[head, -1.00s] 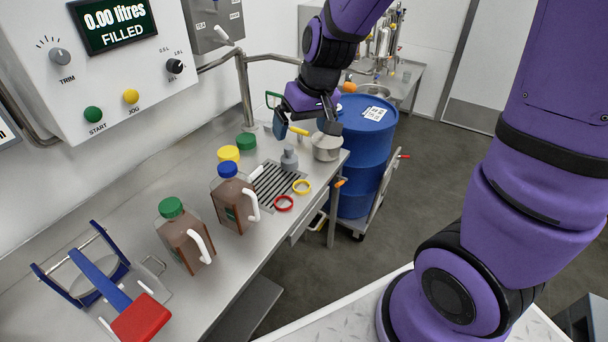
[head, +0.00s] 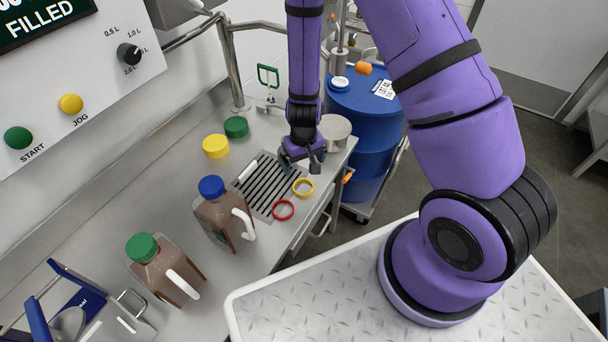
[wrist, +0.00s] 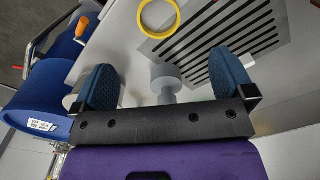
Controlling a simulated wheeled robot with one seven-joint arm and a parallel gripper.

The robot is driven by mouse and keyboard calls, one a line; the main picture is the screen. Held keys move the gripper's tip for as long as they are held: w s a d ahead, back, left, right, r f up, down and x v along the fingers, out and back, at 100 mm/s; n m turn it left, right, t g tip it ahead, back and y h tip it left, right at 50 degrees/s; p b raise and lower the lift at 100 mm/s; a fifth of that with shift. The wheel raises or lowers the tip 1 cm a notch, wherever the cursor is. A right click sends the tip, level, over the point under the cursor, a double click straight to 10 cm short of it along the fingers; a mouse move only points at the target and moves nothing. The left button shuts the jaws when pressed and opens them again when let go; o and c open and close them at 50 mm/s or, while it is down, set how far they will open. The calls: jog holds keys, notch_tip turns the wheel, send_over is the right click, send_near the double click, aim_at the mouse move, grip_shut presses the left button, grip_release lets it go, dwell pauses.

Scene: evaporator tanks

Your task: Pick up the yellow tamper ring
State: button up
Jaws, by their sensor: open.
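The yellow tamper ring (head: 303,187) lies flat on the steel bench near its front edge, at the right end of the slotted drain grate. In the wrist view the yellow ring (wrist: 158,17) shows at the top, ahead of the fingertips and apart from them. My gripper (head: 301,167) is open and empty, above the bench and just behind the ring. In the wrist view its two blue fingers (wrist: 166,78) are spread wide, with a grey fitting between and beyond them. A red ring (head: 283,210) lies beside the yellow one, nearer the robot.
Brown jugs with a blue cap (head: 211,187) and a green cap (head: 142,247) stand left of the grate (head: 268,185). Loose yellow (head: 216,146) and green (head: 236,127) caps lie behind it. A blue drum (head: 365,125) stands past the bench's right end.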

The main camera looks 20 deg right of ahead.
aim_at(304, 190)
jog(key=shift+d+f, duration=0.1)
jog(key=shift+f, duration=5.65)
jog(key=c, duration=1)
